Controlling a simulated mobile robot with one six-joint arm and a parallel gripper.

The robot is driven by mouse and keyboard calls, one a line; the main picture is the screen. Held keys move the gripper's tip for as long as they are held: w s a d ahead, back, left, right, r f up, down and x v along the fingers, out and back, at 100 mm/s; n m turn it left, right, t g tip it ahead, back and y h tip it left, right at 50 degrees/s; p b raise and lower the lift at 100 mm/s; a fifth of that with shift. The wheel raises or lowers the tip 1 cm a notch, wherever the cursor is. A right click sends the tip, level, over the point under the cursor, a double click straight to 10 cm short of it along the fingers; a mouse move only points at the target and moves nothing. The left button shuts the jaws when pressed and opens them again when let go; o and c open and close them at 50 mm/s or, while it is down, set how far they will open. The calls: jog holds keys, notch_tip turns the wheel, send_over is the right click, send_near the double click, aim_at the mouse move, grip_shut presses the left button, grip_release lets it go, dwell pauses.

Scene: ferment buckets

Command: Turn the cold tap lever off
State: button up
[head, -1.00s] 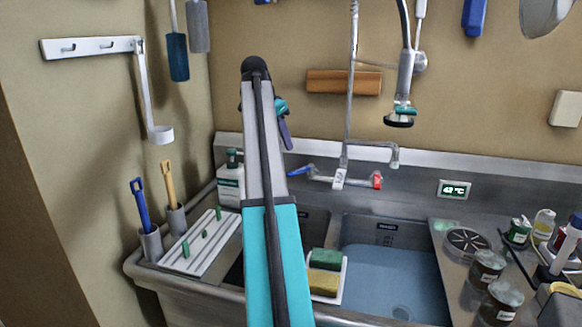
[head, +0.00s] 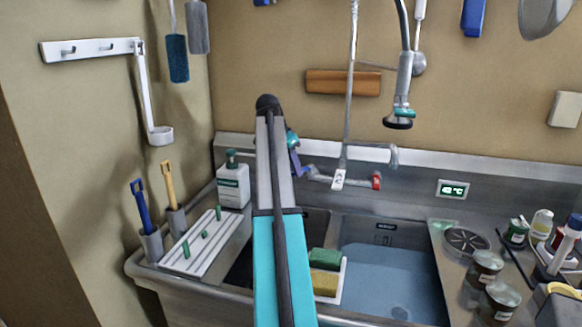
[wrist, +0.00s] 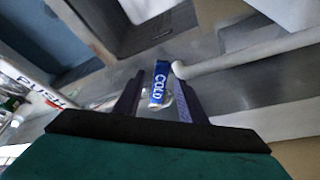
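The blue cold lever (wrist: 160,84), marked COLD, shows in the wrist view between the two dark fingers of my gripper (wrist: 157,97). The fingers stand apart, one on each side of the lever, with gaps visible; I cannot tell whether either touches it. In the head view my gripper (head: 295,158) is at the left end of the wall tap (head: 340,178) and hides most of the blue lever. The red lever (head: 377,180) is at the tap's right end. The spout (head: 393,157) is above it.
Two sink basins lie below the tap; the right one holds bluish water (head: 390,278). A soap bottle (head: 233,182) stands left of my arm. Sponges (head: 325,259) sit in a white holder on the divider. Jars (head: 487,268) crowd the right counter. A spray head (head: 402,85) hangs above.

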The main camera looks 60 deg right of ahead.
grip_shut()
